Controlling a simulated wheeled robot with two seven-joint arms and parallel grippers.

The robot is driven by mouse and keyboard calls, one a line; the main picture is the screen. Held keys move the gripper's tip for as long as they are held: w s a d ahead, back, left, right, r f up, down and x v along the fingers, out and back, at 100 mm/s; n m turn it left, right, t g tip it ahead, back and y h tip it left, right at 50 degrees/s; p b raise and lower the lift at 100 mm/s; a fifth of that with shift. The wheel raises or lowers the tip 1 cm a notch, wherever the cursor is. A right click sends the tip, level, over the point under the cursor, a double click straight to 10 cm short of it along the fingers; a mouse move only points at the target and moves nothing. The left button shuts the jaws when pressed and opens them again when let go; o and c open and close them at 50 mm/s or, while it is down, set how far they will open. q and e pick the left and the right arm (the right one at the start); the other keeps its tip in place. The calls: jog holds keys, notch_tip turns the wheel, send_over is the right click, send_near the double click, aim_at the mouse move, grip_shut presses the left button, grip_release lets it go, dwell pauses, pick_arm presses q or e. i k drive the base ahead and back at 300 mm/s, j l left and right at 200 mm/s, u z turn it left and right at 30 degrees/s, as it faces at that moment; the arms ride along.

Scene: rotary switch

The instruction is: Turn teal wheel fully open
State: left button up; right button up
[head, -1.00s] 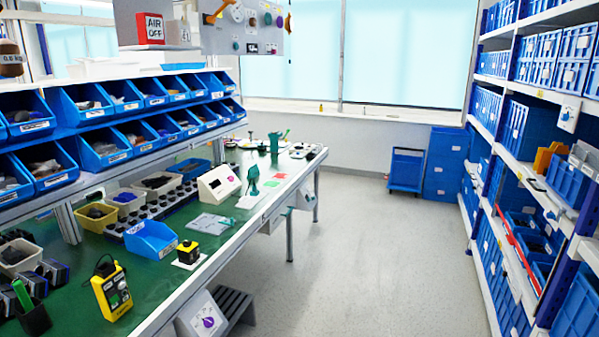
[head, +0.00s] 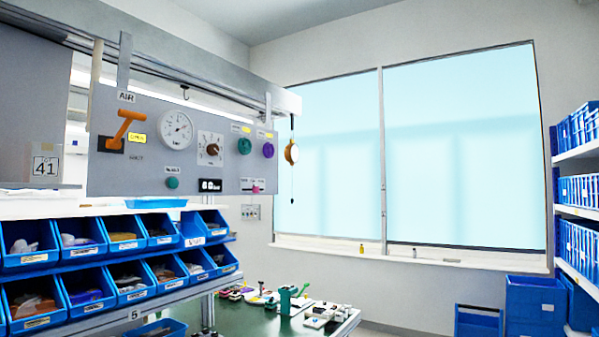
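A grey panel (head: 205,168) hangs above the blue bins at the left in the head view. On its right half is a small round teal wheel (head: 244,146), with a purple wheel (head: 268,150) just to its right. A smaller teal knob (head: 172,183) sits lower on the panel, left of the black display. I cannot tell from here how far the teal wheel is turned. Neither of my grippers is in view.
The panel also carries an orange lever (head: 124,128), a white gauge (head: 177,129) and a dial with a brown knob (head: 211,149). Blue bins (head: 127,242) and a green bench (head: 260,320) lie below. Blue shelving stands at the right.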

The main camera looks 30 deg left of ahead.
aim_at(245, 144)
jog(key=i+u, duration=0.25)
jog(key=i, duration=0.25)
jog(key=i+l+u, duration=0.3)
jog(key=i, duration=0.15)
jog(key=i+l+u, duration=0.25)
jog(key=i, duration=0.2)
jog(key=i+l+u, duration=0.25)
jog(key=i+l, duration=0.1)
jog(key=i, duration=0.1)
